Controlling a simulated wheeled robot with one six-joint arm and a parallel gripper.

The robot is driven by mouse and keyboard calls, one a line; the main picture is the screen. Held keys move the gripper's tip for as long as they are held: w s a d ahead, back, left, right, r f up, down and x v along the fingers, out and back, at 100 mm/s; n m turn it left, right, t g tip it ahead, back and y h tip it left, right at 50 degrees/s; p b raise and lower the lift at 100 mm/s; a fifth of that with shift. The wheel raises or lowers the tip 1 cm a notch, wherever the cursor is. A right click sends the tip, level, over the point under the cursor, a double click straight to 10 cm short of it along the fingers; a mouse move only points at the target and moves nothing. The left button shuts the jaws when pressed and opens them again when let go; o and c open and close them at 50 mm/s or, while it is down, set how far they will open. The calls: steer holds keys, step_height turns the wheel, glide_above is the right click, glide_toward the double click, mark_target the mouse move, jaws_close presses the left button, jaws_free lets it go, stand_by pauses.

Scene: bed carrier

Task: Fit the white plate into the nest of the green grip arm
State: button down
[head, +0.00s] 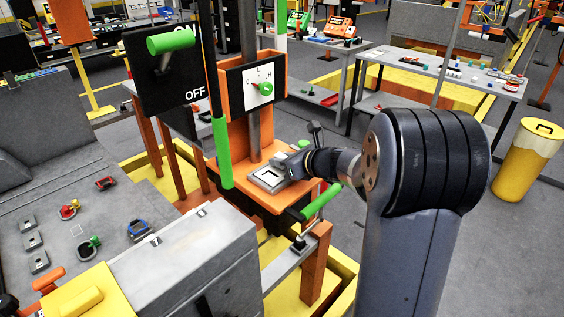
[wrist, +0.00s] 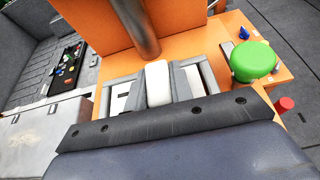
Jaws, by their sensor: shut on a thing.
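A white piece (wrist: 157,83), taken as the white plate, stands between the two grey fingers of my gripper (wrist: 158,92) in the wrist view. My gripper is shut on it. A grey square frame (head: 266,178) lies on the orange table in the head view, just left of my gripper (head: 283,170). White areas show on both sides of the fingers in the wrist view. I cannot tell whether the piece is seated. A green grip (head: 222,153) hangs on a black arm left of the frame. My wrist hides the lower edge of the frame.
A grey column (wrist: 138,28) rises behind the frame. A green knob (wrist: 252,62) and a red button (wrist: 285,104) are close on the right in the wrist view. Another green handle (head: 320,202) sticks out at the orange table's front. A grey box (head: 190,262) stands lower left.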

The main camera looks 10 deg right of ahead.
steer(key=shift+f, duration=0.1)
steer(key=shift+f, duration=0.15)
steer(key=c, duration=1.2)
jaws_free()
steer(key=shift+c, duration=0.2)
steer(key=b+v, duration=0.1)
steer(key=v, duration=1.1)
